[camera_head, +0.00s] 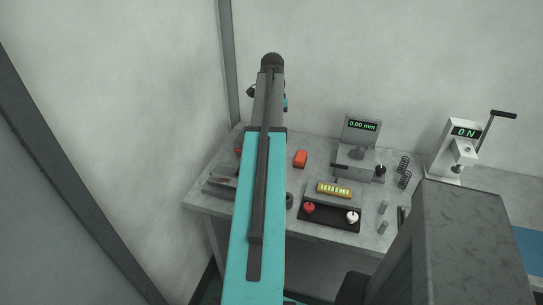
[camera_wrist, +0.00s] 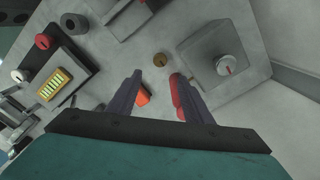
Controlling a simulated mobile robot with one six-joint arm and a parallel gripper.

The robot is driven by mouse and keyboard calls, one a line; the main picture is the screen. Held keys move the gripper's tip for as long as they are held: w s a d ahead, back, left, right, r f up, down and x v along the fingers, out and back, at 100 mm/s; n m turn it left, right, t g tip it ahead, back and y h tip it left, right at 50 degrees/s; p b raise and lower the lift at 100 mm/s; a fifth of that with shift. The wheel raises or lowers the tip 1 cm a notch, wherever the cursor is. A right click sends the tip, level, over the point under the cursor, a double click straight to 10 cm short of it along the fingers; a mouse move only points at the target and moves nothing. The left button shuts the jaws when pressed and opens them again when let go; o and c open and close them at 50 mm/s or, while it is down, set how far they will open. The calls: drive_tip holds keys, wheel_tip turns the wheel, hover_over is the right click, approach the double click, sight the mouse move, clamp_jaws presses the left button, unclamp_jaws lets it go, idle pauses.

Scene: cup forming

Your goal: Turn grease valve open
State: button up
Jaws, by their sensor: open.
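No part in view is labelled as the grease valve. In the wrist view, a pale round knob (camera_wrist: 228,66) with a red mark sits on a dark grey block (camera_wrist: 205,62); whether it is the valve I cannot tell. My gripper (camera_wrist: 160,75) is open, its two dark fingers pointing toward the table. The knob lies to the right of the fingers, apart from them. A red piece (camera_wrist: 177,92) shows beside the right finger, and an orange piece (camera_wrist: 143,97) beside the left one. In the head view my arm hides the gripper.
On the table (camera_head: 204,205) stand a gauge reading 0.00 mm (camera_head: 362,128), a press reading 0 N (camera_head: 463,150), a black tray (camera_head: 330,217) with red and white knobs, and an orange block (camera_head: 300,158). Walls close off the back and left.

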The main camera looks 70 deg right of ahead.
drive_tip(key=shift+f+p, duration=1.5)
drive_tip(key=shift+f, duration=5.2)
drive_tip(key=c, duration=1.1)
